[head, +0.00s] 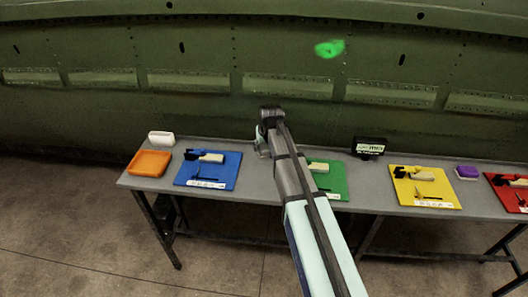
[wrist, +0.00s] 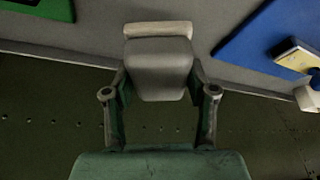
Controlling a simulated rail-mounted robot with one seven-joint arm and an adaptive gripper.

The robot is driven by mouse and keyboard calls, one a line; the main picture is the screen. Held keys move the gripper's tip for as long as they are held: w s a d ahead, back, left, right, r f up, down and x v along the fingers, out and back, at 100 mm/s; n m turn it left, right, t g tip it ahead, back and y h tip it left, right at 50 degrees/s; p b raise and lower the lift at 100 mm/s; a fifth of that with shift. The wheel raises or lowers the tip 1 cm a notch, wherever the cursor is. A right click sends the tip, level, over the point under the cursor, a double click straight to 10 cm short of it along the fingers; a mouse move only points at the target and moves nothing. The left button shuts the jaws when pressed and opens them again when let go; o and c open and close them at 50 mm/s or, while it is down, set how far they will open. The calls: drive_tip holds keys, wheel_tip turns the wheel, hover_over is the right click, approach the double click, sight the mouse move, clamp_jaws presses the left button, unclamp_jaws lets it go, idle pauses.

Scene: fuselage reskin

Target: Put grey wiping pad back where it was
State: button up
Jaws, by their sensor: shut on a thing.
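My gripper (wrist: 160,84) is shut on the grey wiping pad (wrist: 160,70), with one finger on each side of it. The pad is a rounded grey block with a cream-coloured strip (wrist: 157,29) at its far end. In the head view my gripper (head: 263,148) is at the back of the table, between the blue and green boards. The pad is mostly hidden there by my arm. I cannot tell whether the pad touches the tabletop or is just above it.
The grey table (head: 262,190) carries a blue board (head: 225,178), a green board (head: 338,184), a yellow board (head: 440,187) and a red board (head: 503,182). An orange tray (head: 150,163), white block (head: 161,138), black box (head: 369,147) and purple pad (head: 467,172) stand nearby. The green fuselage wall (head: 200,110) rises behind.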

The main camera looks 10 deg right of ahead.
sight(264, 160)
drive_tip(key=shift+f+p, duration=0.55)
drive_tip(key=shift+f, duration=1.7)
drive_tip(key=shift+f, duration=0.15)
drive_tip(key=o, duration=1)
drive_tip(key=b+v, duration=0.3)
drive_tip(key=v, duration=0.9)
drive_tip(key=shift+r, duration=0.25)
